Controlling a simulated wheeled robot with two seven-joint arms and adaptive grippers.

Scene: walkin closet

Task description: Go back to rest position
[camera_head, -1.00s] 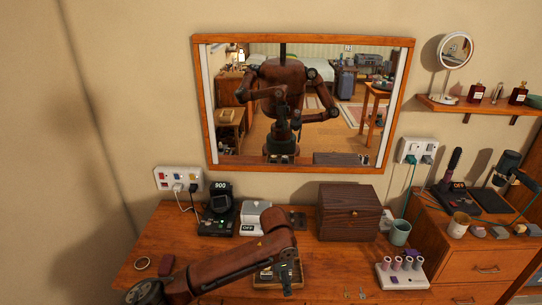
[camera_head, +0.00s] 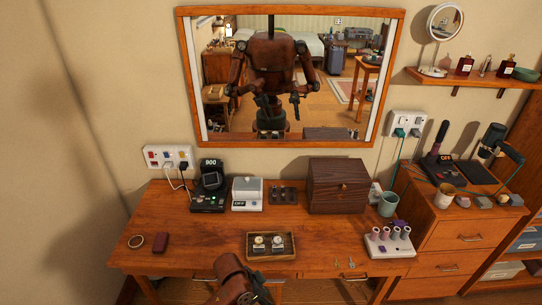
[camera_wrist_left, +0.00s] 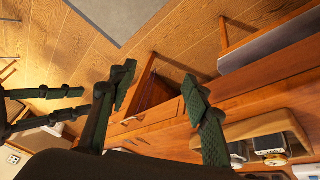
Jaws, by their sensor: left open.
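My left gripper (camera_wrist_left: 160,86) is open in the left wrist view, its two dark green fingers wide apart with nothing between them. It hangs in front of the wooden desk, with the drawer fronts (camera_wrist_left: 140,122) and floor behind it. More green fingers (camera_wrist_left: 48,105), which look like my right gripper, enter at the left of the wrist view. The mirror (camera_head: 395,80) reflects my body with both arms low in front.

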